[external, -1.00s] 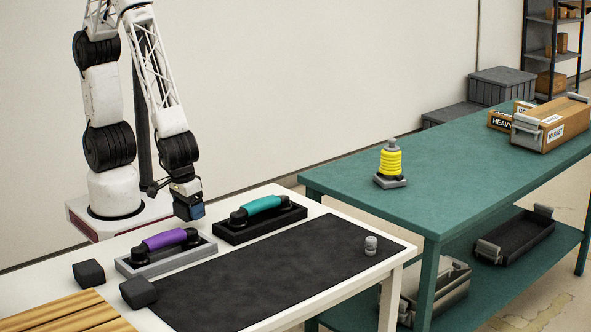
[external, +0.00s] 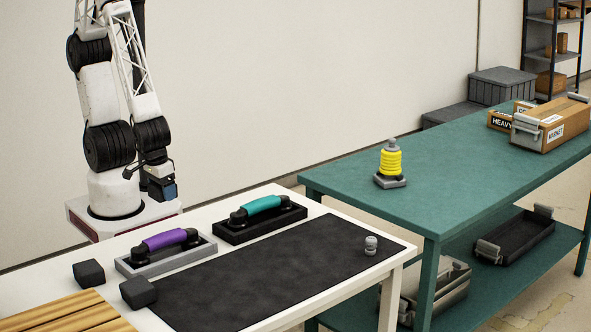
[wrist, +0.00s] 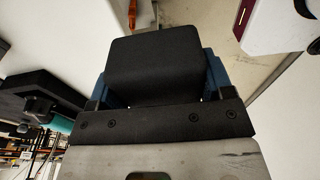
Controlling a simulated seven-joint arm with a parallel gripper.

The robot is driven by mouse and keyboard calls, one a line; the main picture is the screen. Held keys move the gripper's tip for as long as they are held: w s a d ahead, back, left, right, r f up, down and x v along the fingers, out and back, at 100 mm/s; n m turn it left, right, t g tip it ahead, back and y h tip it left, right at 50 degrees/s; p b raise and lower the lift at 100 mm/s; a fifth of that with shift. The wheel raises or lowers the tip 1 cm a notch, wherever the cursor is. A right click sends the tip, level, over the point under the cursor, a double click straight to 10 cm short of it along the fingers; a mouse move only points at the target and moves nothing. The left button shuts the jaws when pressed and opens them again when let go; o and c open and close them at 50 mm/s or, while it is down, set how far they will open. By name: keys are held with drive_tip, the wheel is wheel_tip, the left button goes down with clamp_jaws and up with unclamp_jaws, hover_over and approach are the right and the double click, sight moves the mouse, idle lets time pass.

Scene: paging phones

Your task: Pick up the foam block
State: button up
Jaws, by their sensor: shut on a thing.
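My gripper (external: 165,189) is at the left in the external view, raised beside my base and behind the white table. In the wrist view its blue fingers are on either side of a dark foam block (wrist: 155,65), and the gripper (wrist: 158,82) is shut on it. The held block is hard to make out in the external view. Two similar dark blocks rest on the white table: one at the left (external: 89,273) and one nearer the front (external: 138,292), by the dark mat.
A purple-handled phone (external: 165,240) and a teal-handled phone (external: 262,206) lie on the white table. A dark mat (external: 270,270) with a small grey knob (external: 371,245) covers its front. A green table (external: 450,185) to the right bears a yellow coiled object (external: 391,162) and boxes.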

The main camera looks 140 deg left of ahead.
drive_tip(key=shift+s, duration=0.85)
drive_tip(key=shift+w+a, duration=0.1)
